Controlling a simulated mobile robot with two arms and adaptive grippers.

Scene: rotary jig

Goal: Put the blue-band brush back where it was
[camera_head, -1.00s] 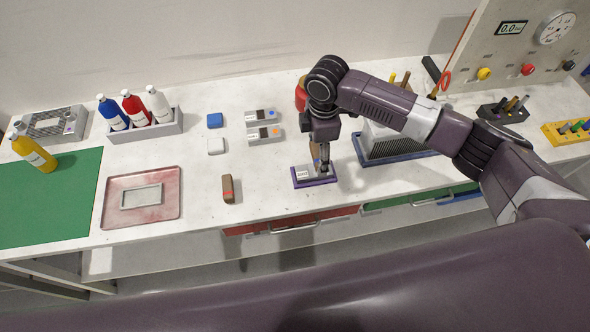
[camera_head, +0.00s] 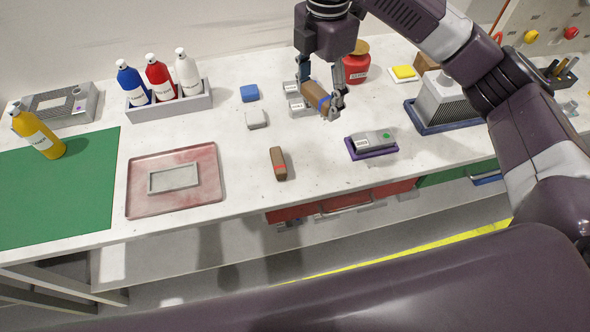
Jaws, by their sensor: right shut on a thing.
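The blue-band brush (camera_head: 316,95) is a brown block with a blue band near one end. My right gripper (camera_head: 320,98) is shut on it and holds it tilted, apparently above the bench, near the light grey boxes at the back. The gripper and brush partly hide those boxes. A second brown brush with a red band (camera_head: 278,164) lies on the bench to the left and nearer the front. My left gripper is not in view.
A purple tray (camera_head: 371,154) holds a grey device with a green dot. A blue block (camera_head: 249,93) and a white block (camera_head: 256,119) lie left of the gripper. A red jar (camera_head: 356,66) stands behind right. Bench around the red-band brush is clear.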

